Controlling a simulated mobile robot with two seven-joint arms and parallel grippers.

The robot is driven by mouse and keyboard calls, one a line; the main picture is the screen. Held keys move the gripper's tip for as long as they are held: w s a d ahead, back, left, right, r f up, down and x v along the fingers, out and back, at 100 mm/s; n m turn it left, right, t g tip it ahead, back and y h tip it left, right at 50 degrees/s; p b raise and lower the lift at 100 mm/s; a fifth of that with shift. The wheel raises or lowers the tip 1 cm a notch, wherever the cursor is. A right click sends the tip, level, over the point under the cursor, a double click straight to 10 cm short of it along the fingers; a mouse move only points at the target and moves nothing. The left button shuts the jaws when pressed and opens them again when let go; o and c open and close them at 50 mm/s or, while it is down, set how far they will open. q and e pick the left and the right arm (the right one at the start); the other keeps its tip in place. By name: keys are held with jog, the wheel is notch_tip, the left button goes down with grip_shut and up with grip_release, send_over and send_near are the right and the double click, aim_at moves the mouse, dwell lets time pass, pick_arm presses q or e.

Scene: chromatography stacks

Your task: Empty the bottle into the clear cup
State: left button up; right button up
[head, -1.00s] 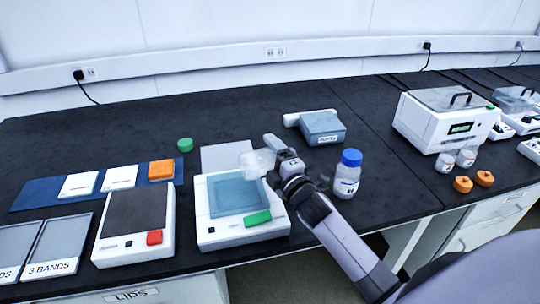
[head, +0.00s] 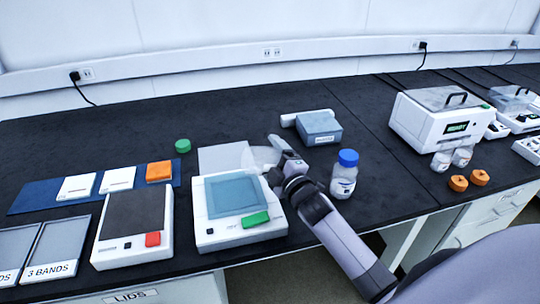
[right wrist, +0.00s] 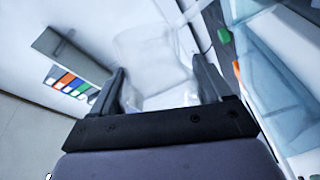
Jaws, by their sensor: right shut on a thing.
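My right gripper (head: 272,158) is shut on a clear, see-through container (head: 259,156). It holds the container near the far right corner of the blue-topped white device. In the right wrist view the container (right wrist: 152,55) stands out between the two fingers (right wrist: 160,88) and looks empty, though its contents are hard to make out. I cannot tell whether it is the cup or a bottle. A bottle with a blue cap (head: 344,175) stands upright on the bench, right of my right forearm. My left gripper is not in view.
The white device with a blue top (head: 205,235) has a green block on its front. A green cap (head: 182,146) lies behind it. A grey-blue box (head: 320,128) stands at the back.

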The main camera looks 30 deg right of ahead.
aim_at(265, 150)
jog(key=shift+a+r+n, duration=0.4)
jog(key=shift+a+n, duration=0.05)
jog(key=shift+n, duration=0.65)
jog(key=shift+a+r+n+p, duration=0.25)
jog(key=shift+r+n+p, duration=0.35)
jog(key=shift+n, duration=0.4)
jog(key=shift+a+r+n+y, duration=0.15)
jog(key=shift+r+n+y, duration=0.15)
jog(key=shift+n, duration=0.6)
jog(key=shift+a, duration=0.1)
